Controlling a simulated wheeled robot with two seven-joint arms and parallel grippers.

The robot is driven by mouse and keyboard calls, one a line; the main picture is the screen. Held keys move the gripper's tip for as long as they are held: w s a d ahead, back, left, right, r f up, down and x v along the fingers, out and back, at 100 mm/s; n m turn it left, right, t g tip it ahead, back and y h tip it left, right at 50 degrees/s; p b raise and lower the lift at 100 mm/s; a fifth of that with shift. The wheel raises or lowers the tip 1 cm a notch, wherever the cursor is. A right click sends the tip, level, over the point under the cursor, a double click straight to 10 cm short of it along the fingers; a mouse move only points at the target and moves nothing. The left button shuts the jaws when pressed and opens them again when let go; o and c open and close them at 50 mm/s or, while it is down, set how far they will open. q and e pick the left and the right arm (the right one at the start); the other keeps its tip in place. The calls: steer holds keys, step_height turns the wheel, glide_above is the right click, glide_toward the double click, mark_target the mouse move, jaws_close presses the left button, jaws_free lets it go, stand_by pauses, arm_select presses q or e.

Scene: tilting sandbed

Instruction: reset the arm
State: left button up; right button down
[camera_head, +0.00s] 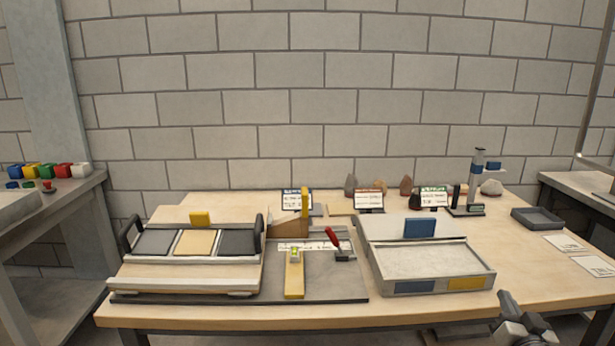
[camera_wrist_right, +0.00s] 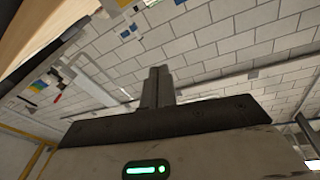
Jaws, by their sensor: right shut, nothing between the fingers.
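My right gripper (camera_head: 507,302) is at the lower right of the head view, in front of the table's front edge and apart from everything on it. In the right wrist view its fingers (camera_wrist_right: 157,88) are together and empty, with the block wall behind them. My left gripper is in neither view. The wooden table (camera_head: 530,283) carries a sandbed box (camera_head: 435,287) with pale sand, right of centre. A tray with dark and tan panels (camera_head: 195,260) stands on the left of the table.
A grey board (camera_head: 330,290) holds a yellow level (camera_head: 294,275) and a red-handled clamp (camera_head: 338,245). Cards, several rocks and a small stand (camera_head: 470,185) are at the back. An empty dark tray (camera_head: 537,219) is at the right. Side benches flank the table; its right front is clear.

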steer(key=s+a+f+n+g+y, duration=0.5)
steer(key=s+a+f+n+y, duration=0.15)
steer(key=s+a+f, duration=0.5)
steer(key=s+a+f+n+g, duration=0.25)
steer(key=s+a, duration=0.25)
steer(key=s, duration=0.4)
steer(key=s+a+f+n+g, duration=0.1)
steer(key=s+a+n+g, duration=0.25)
steer(key=s, duration=0.65)
steer(key=w+a+r+m+t, duration=0.1)
steer(key=a+m, duration=0.4)
steer(key=a, duration=0.5)
steer(key=shift+w+t, duration=0.2)
steer(key=shift+t, duration=0.3)
